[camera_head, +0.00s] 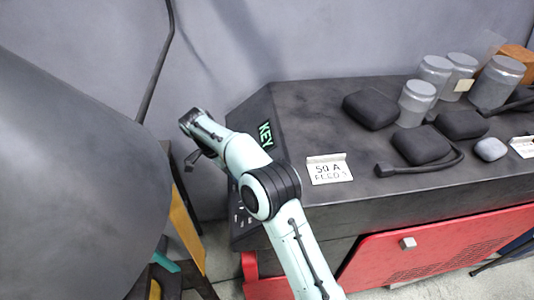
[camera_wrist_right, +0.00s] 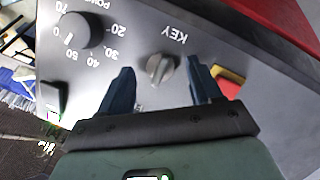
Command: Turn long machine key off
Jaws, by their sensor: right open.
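In the right wrist view, a small round metallic key switch (camera_wrist_right: 160,69) sits on the grey panel below upside-down KEY lettering. My right gripper (camera_wrist_right: 161,66) is open, with one dark finger on each side of the key switch. I cannot tell whether either finger touches it. In the head view my right arm reaches over the machine's left end, and the key switch is hidden. My left gripper is not in view.
A black numbered dial (camera_wrist_right: 74,30) is left of the key switch. A red and yellow part (camera_wrist_right: 228,80) is close to the right finger. Grey jars (camera_head: 416,102) and black pouches (camera_head: 371,108) stand on the machine top. A large dark rounded shape (camera_head: 75,180) fills the left.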

